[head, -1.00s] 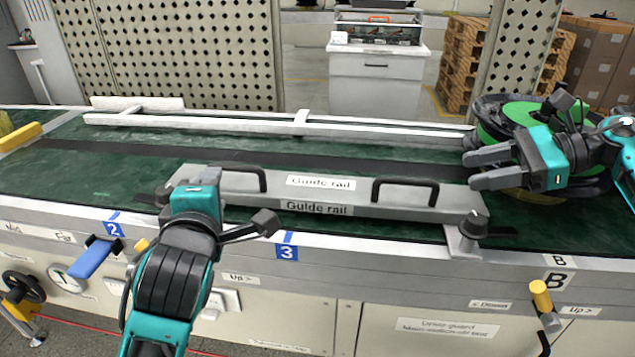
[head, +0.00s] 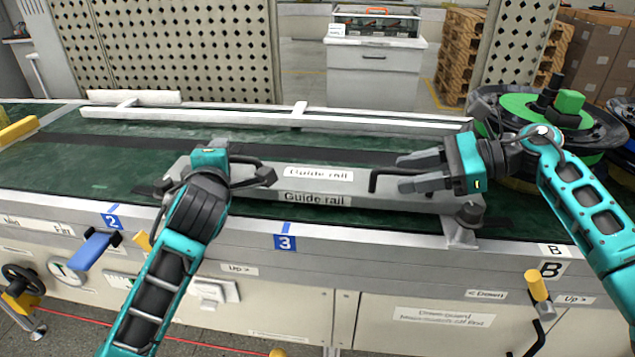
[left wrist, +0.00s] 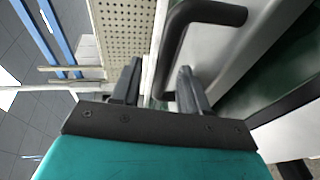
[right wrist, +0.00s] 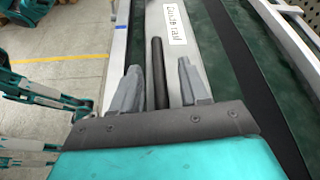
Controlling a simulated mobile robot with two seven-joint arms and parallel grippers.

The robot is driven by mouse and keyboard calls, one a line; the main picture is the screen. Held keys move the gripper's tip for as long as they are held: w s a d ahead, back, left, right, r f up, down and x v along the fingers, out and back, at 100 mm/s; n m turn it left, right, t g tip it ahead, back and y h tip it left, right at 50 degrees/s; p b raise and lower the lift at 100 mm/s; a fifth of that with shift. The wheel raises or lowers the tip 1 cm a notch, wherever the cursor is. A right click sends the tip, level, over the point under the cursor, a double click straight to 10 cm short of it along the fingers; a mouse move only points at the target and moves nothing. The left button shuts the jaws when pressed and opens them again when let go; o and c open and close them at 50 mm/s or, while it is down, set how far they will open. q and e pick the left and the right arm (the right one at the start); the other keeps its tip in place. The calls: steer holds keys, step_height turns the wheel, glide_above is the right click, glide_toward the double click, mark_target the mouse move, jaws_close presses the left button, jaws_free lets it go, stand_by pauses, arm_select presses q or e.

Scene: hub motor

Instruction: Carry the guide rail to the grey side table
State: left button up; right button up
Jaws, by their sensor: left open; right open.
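The guide rail (head: 330,199), a long grey bar with labels and two black handles, lies along the green conveyor. My left gripper (head: 250,172) is open at its left handle; in the left wrist view part of that handle (left wrist: 163,60) shows between the fingers. My right gripper (head: 418,172) is open at the right handle (head: 375,182); in the right wrist view the handle bar (right wrist: 158,70) lies between the fingers. Neither gripper is closed on a handle. A pale grey cabinet (head: 372,75) stands behind the conveyor; I cannot tell whether it is the side table.
A wheel-like hub motor (head: 528,108) with a green disc sits at the conveyor's right. A white rail (head: 230,117) runs along the far edge. Perforated panels (head: 170,50) stand behind. A yellow-knobbed lever (head: 538,285) projects at the front.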

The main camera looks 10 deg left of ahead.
arm_select(q)
steer(key=shift+x, duration=1.05)
arm_select(e)
steer(key=shift+x, duration=1.1)
arm_select(q)
jaws_close()
arm_select(e)
jaws_close()
arm_select(q)
steer(key=shift+r, duration=0.2)
arm_select(e)
steer(key=shift+w+r, duration=0.1)
steer(key=shift+r, duration=0.15)
